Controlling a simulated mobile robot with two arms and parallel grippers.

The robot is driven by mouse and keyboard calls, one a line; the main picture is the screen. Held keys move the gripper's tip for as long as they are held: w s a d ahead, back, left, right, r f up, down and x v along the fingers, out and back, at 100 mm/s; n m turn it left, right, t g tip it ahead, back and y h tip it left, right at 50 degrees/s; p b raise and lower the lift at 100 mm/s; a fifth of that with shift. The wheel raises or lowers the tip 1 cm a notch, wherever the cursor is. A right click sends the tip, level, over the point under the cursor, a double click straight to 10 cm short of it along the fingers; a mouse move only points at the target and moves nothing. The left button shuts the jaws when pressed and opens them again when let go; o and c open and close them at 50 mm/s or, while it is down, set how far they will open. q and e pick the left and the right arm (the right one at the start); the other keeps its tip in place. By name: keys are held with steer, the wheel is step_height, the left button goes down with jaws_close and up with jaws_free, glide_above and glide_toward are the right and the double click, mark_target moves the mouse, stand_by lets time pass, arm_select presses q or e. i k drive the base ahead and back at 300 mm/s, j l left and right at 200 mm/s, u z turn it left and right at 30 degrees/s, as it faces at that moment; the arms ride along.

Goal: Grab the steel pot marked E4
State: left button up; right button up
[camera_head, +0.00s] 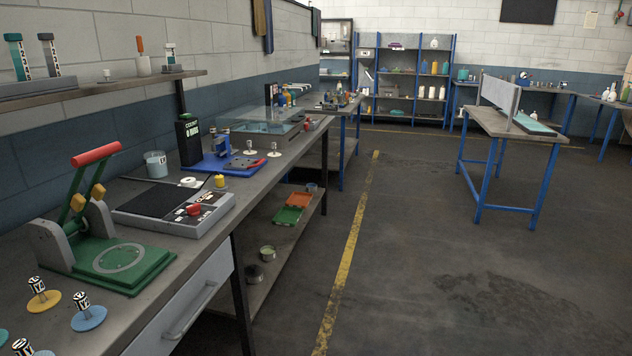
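No pot with a readable E4 mark shows. Two small round pot-like vessels stand on the lower shelf under the left bench: a pale one (267,253) and a darker, metallic-looking one (253,273) nearer to me. They are too small to read any marking. Small labelled pieces on round bases stand at the lower left of the bench top: one on a yellow base (44,301) and one on a blue base (88,318). Their marks are not clearly legible as E4. Neither of my grippers is in view.
The long left bench carries a green press with a red handle (96,154), a grey device (175,208) and a blue stand (222,163). A drawer (184,309) sits below. The floor (440,230) is clear. A blue-legged table (515,124) stands at right.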

mark_target(312, 188)
steer(key=i+l+z, duration=0.15)
steer(key=i+z, duration=0.35)
steer(key=i, duration=1.45)
steer(key=i+u, duration=0.1)
steer(key=i, duration=0.7)
steer(key=i+u, duration=0.1)
steer(key=i, duration=0.7)
steer(key=i+l+u, duration=0.1)
steer(key=i, duration=0.7)
